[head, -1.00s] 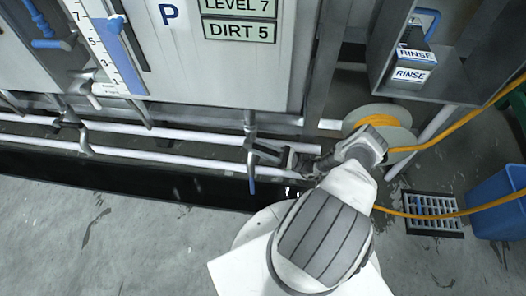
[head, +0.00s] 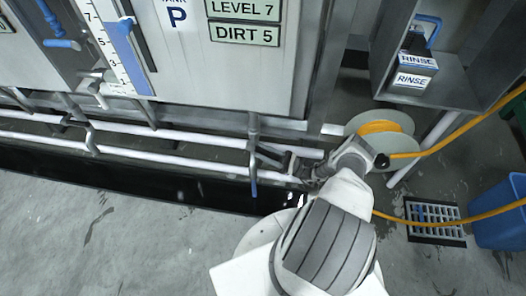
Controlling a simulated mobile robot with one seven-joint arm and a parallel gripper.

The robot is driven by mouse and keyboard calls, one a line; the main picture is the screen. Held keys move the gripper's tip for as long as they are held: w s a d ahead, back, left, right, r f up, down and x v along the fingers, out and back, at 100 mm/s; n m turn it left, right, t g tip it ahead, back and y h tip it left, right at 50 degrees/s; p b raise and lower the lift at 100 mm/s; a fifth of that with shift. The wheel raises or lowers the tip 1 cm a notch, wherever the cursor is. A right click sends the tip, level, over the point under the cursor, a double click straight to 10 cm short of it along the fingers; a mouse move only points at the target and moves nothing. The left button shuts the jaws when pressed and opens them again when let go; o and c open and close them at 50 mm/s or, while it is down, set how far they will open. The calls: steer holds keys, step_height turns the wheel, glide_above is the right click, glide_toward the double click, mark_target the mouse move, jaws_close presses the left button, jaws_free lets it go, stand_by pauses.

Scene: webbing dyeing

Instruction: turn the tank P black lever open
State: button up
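Tank P (head: 215,75) is a grey metal tank at the top, with a "P" mark and a level gauge on its front. Below its right part a drain pipe (head: 253,125) comes down, with a blue-ended piece (head: 253,184) hanging at its foot. Dark parts sit beside this pipe; I cannot tell the black lever from my gripper's fingers there. My gripper (head: 285,163) reaches in from the right at the pipe's foot, close to these dark parts. Whether it touches or grips anything is too small to tell.
White pipes (head: 170,158) run along the tank's base over a dark floor trough (head: 130,190). To the right are a hose reel (head: 398,126) with an orange hose, a rinse box (head: 412,72) on a shelf, a floor grate (head: 436,236) and a blue bin (head: 500,215). The front-left floor is clear.

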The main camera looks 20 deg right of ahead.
mark_target(264, 150)
step_height(264, 150, up, 5)
steer(key=p, duration=0.2)
steer(key=shift+f+p, duration=0.1)
steer(key=shift+p, duration=0.3)
steer(key=s+d+r+p, duration=0.1)
steer(key=s+d+r, duration=0.1)
steer(key=s+d+r+p, duration=0.1)
steer(key=s+d+r, duration=0.1)
steer(key=s+d, duration=0.1)
steer(key=s+d+r, duration=0.2)
steer(key=s+d, duration=0.1)
steer(key=shift+d+r+p, duration=0.15)
steer(key=shift+d+p, duration=0.1)
steer(key=shift+p, duration=0.15)
